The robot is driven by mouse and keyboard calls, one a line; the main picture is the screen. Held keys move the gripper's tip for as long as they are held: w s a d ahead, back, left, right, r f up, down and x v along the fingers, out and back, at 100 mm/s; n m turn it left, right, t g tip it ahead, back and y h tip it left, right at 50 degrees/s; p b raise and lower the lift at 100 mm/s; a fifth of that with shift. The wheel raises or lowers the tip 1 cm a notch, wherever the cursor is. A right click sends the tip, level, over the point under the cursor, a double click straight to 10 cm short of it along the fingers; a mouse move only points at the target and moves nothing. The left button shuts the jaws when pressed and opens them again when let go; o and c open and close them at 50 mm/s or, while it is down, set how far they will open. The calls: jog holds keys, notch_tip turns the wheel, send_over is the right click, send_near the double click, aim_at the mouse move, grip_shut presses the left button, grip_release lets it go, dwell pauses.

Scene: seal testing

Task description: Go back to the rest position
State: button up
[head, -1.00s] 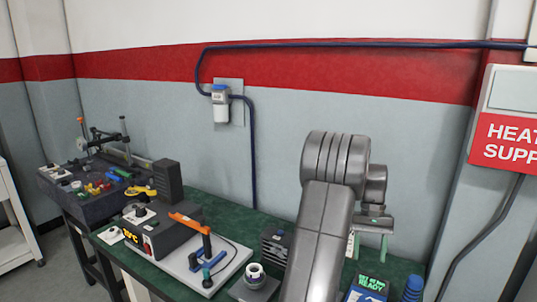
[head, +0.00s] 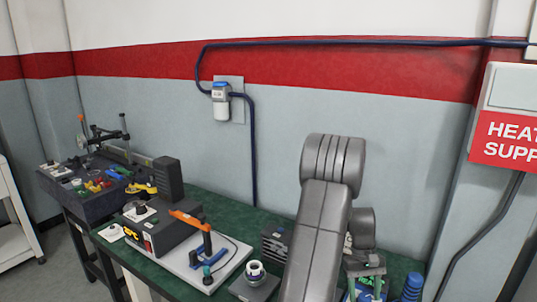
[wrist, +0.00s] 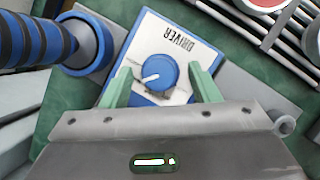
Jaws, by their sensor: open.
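My gripper (wrist: 162,82) is open, its two pale green fingers spread in the wrist view. A white-and-blue box marked DRIVER (wrist: 178,38) lies under it, with a round blue knob (wrist: 159,72) on top. The knob shows between the fingers, with a gap on each side; I cannot tell the height of the fingertips over the box. In the head view my gripper (head: 366,270) is low over the right end of the green bench, partly hidden by my arm. The box is mostly hidden there.
A ribbed blue cylinder (head: 412,287) stands close right of my gripper. The wall is behind.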

jog(key=n+h, duration=0.1)
jog(key=n, duration=0.2)
jog(key=n+t+h+b, duration=0.1)
jog(key=n, duration=0.2)
jog(key=shift+s+a+f+b, duration=0.1)
jog(key=shift+a+b, duration=0.05)
jog(key=shift+b, duration=0.15)
jog(key=n+t+b, duration=0.1)
jog(key=n, duration=0.2)
jog(key=n+t+h, duration=0.1)
jog(key=n, duration=0.2)
jog(key=shift+s+h+b, duration=0.2)
jog(key=shift+h+b, duration=0.1)
jog(key=shift+b, duration=0.1)
jog(key=shift+w+a+r, duration=0.15)
jog(key=shift+a+r, duration=0.1)
jog(key=shift+r, duration=0.4)
